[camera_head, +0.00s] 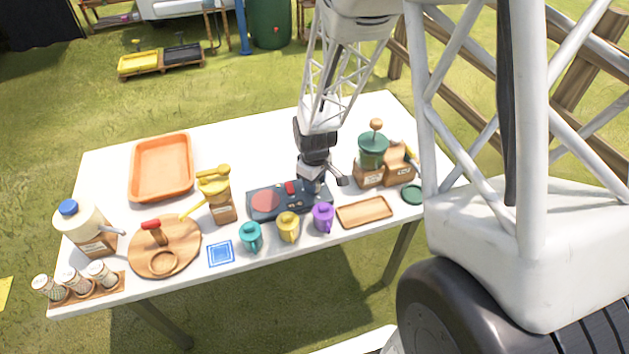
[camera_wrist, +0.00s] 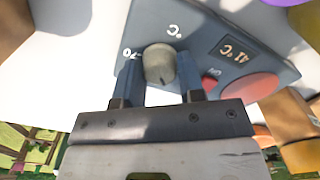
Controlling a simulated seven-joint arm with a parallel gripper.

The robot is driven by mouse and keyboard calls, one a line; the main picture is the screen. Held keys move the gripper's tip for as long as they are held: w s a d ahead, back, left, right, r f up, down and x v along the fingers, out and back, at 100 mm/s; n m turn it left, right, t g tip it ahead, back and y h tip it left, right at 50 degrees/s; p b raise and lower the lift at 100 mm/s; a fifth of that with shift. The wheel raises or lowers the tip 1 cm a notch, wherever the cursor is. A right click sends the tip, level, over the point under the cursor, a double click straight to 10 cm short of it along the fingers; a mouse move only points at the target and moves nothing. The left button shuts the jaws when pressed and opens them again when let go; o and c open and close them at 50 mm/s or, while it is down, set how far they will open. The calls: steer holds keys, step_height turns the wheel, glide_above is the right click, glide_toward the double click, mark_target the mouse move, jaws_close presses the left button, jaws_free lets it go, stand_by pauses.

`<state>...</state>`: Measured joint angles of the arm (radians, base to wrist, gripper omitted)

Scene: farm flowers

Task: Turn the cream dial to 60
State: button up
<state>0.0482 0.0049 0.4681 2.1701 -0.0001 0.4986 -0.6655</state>
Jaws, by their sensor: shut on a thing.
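The cream dial (camera_wrist: 158,63) stands on a blue-grey control panel (camera_wrist: 205,30), seen in the wrist view. My gripper (camera_wrist: 160,84) has one finger on each side of the dial and is shut on it. A dark pointer line shows on the dial's near edge. The marks "70" and "°C" are printed on the panel around it, and other marks are hidden. A display (camera_wrist: 236,50) reads 41 °C. In the head view the panel (camera_head: 262,214) lies mid-table, and my gripper (camera_head: 316,187) covers the dial at its right end.
A red round plate (camera_wrist: 249,87) and a red switch (camera_wrist: 210,83) are on the panel. Teal (camera_head: 251,237), yellow (camera_head: 288,226) and purple (camera_head: 323,217) mugs stand close in front. A green-topped grinder (camera_head: 372,152) stands right of my gripper. The table behind the panel is clear.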

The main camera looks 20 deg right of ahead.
steer(key=m, duration=1.3)
steer(key=shift+r, duration=0.1)
steer(key=shift+m, duration=0.3)
steer(key=o, duration=0.9)
steer(key=shift+r, duration=3.85)
